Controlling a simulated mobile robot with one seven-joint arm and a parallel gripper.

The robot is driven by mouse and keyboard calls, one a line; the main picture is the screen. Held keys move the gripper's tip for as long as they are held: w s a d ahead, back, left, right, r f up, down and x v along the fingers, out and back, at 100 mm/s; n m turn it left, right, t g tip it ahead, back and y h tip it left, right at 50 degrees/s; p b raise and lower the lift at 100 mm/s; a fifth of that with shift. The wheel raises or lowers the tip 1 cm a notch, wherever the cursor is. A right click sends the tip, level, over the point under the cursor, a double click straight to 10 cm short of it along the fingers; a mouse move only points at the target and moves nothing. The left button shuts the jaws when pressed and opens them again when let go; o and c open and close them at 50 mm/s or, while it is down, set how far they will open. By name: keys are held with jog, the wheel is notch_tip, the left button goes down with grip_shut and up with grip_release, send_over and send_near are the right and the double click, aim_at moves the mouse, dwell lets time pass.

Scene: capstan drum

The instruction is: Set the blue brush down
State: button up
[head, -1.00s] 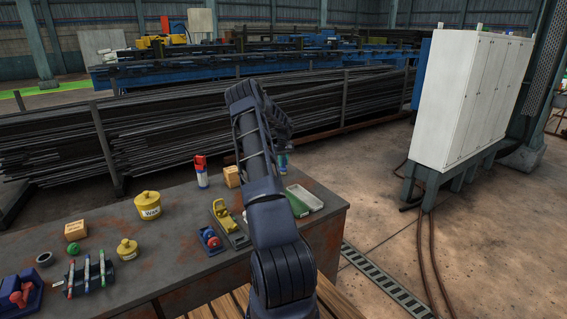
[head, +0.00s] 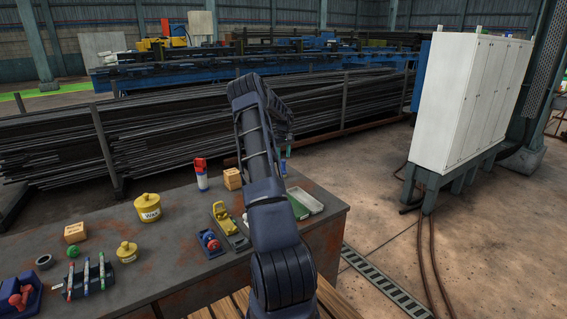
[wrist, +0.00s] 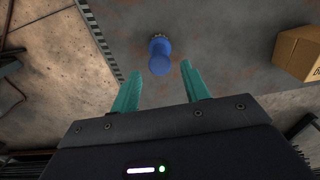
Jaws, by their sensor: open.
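The blue brush (wrist: 159,58) is just ahead of my gripper (wrist: 160,70) in the wrist view. Its blue handle points toward the camera and its far end is at the grey, rust-stained bench top. My gripper's two teal fingers are apart, one to each side of the brush's line, with a clear gap to it. In the head view my own arm hides most of the gripper, and a small blue piece (head: 283,168) that may be the brush shows beside the arm.
A cardboard box (wrist: 298,55) lies to the right in the wrist view. The tray is close to my arm.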

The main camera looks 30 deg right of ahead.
notch_tip(320, 180, up, 5)
jog(key=shift+r, duration=0.15)
jog(key=s+a+r+t, duration=0.1)
jog(key=s+a+r, duration=0.5)
jog(key=a+r, duration=0.25)
jog(key=s+a+r+t+y, duration=0.1)
jog(key=s+a+r, duration=0.55)
jog(key=a, duration=0.35)
jog(key=s+a+r, duration=0.5)
jog(key=a+r, duration=0.3)
jog(key=a, duration=0.2)
jog(key=s+a+t, duration=0.1)
jog(key=s+a, duration=0.5)
jog(key=s, duration=0.4)
jog(key=s+a+f, duration=0.1)
jog(key=s+a, duration=0.6)
jog(key=s, duration=0.3)
jog(key=s+a+f+t+h, duration=0.1)
jog(key=s+a, duration=0.5)
jog(key=s, duration=0.4)
jog(key=shift+s+a+f+t, duration=0.2)
jog(key=shift+s+a+t, duration=0.1)
